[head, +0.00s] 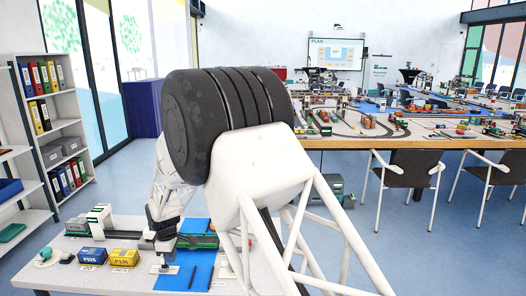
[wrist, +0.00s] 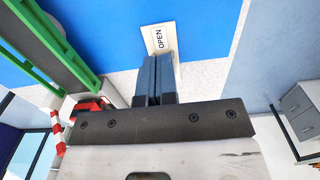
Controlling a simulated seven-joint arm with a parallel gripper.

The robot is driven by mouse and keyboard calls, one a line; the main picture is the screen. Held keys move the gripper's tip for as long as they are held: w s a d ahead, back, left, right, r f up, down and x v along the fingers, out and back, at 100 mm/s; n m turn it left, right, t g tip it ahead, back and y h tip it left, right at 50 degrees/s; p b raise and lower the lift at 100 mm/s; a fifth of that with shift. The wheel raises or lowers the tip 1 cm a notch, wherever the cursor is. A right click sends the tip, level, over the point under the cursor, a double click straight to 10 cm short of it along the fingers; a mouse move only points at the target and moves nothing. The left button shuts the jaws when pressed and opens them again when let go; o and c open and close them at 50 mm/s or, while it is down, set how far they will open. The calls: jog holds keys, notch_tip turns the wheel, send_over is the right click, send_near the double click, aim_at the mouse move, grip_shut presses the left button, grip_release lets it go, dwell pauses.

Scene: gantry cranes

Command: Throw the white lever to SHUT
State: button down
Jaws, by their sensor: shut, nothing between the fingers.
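My gripper (wrist: 153,80) is shut and empty in the wrist view, its two blue-grey fingers side by side. The fingertips lie close to a white plate (wrist: 160,37) marked OPEN, at the edge of a blue surface (wrist: 95,25). In the head view my gripper (head: 164,258) points down over the worktable, beside the blue mat (head: 201,272). I cannot make out the white lever in either view; my fingers and arm hide part of that area. No SHUT mark is readable.
A green beam (wrist: 45,42) and a red-and-white striped piece (wrist: 59,132) stand close left of my gripper in the wrist view. On the worktable (head: 60,280), a blue box (head: 91,256) and a yellow box (head: 124,258) sit to the left.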

jog(key=shift+a+f, duration=0.1)
jog(key=shift+a, duration=0.3)
jog(key=shift+d+f, duration=0.1)
jog(key=shift+d, duration=0.55)
notch_tip(320, 180, up, 7)
dwell(1.1)
